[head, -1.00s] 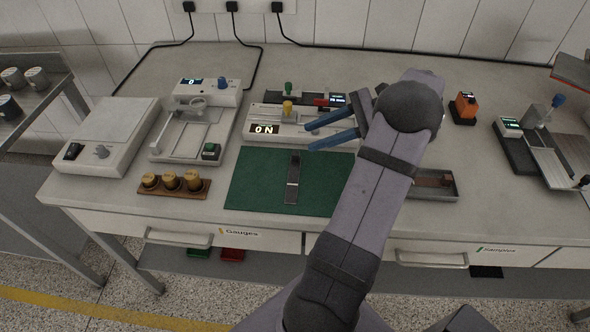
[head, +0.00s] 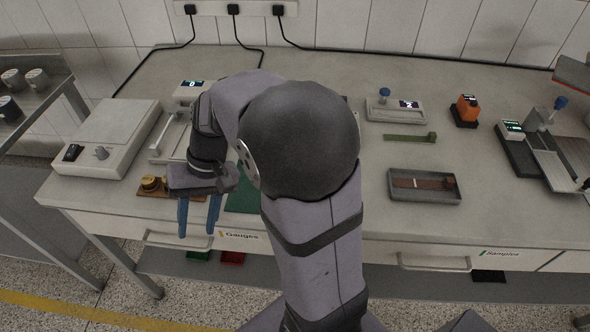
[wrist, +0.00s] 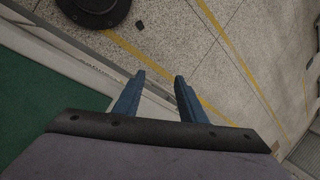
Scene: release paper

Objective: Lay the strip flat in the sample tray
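The sample tray appears to be the shallow grey tray (head: 424,199) at the right of the bench in the head view. A reddish-brown strip (head: 408,183) lies inside it and looks flat, with a small paler patch near its middle. My gripper (head: 197,233) hangs at the bench's front edge at left, far from the tray. Its two blue fingers are apart with nothing between them. The wrist view shows the gripper (wrist: 160,76) open over the floor and drawer front. The dark strip-like piece seen earlier on the green mat is hidden by my arm.
A green mat (head: 243,200) is mostly behind my arm. A wooden rack (head: 154,191) of brass-coloured weights is close to my gripper. A green bar (head: 408,137) and an orange device (head: 466,109) stand behind the tray. Bench space around the tray is clear.

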